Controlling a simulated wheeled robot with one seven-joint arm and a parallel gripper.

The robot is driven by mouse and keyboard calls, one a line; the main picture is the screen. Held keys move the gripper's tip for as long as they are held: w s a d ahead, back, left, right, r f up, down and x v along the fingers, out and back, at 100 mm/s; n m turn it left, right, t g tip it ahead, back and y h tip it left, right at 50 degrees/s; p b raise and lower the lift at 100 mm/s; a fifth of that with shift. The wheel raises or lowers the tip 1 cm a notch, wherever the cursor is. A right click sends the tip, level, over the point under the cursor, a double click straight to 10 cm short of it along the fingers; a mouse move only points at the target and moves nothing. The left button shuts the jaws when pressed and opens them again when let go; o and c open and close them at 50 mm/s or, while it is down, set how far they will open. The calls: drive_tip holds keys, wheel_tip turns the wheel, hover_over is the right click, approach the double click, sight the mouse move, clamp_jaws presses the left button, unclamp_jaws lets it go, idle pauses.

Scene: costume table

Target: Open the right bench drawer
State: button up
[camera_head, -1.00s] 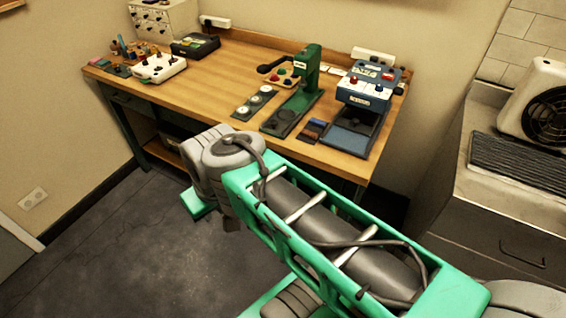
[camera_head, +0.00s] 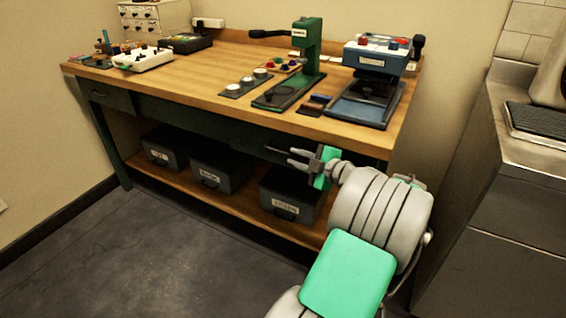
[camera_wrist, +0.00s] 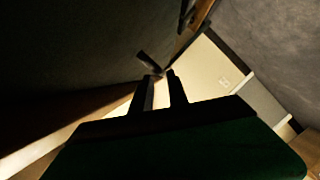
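The workbench (camera_head: 215,89) has a wooden top and a dark green front. A small left drawer (camera_head: 104,95) with a handle shows at its far left end. The right part of the bench front is dark and partly behind my gripper, so I cannot clearly make out the right drawer's outline. My gripper (camera_head: 288,157) is in front of the bench front, below the top's edge, pointing left. In the wrist view my gripper (camera_wrist: 162,74) shows two fingers apart with nothing between them. A short dark bar (camera_wrist: 150,64), possibly a handle, lies just beyond the fingertips.
Labelled dark bins (camera_head: 222,168) stand on the lower shelf (camera_head: 190,188) under the bench. A green press (camera_head: 307,60) and a blue machine (camera_head: 372,60) stand on top. A grey cabinet (camera_head: 480,250) is at right. Floor at left is clear.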

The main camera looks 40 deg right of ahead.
sight(287, 154)
drive_tip(key=x, duration=0.6)
drive_tip(key=shift+w, duration=0.1)
drive_tip(key=shift+c, duration=0.4)
drive_tip(key=shift+f, duration=0.1)
clamp_jaws()
idle(0.6)
